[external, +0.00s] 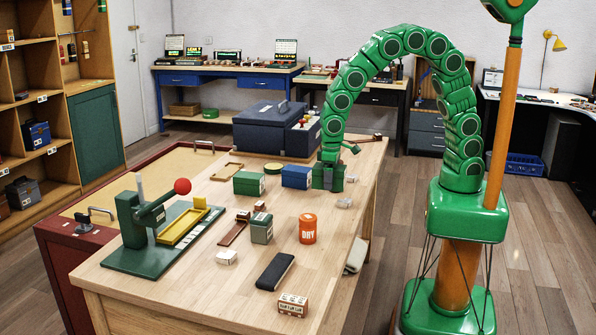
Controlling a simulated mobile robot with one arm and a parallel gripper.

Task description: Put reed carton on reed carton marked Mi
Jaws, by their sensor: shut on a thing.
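My gripper (328,181) points down at the far right part of the wooden bench and is shut on what looks like a dark green carton, mostly hidden by the green fingers. Just left of it a blue carton (297,177) sits on the bench. A green carton (249,184) with a pale label band lies further left. A smaller grey-green carton (261,229) with a light label stands nearer the front. The labels are too small to read, so I cannot tell which carton is marked Mi. I cannot tell whether the held carton touches the bench.
A green lever press (150,225) is at left. A large dark blue chest (270,130) stands behind.

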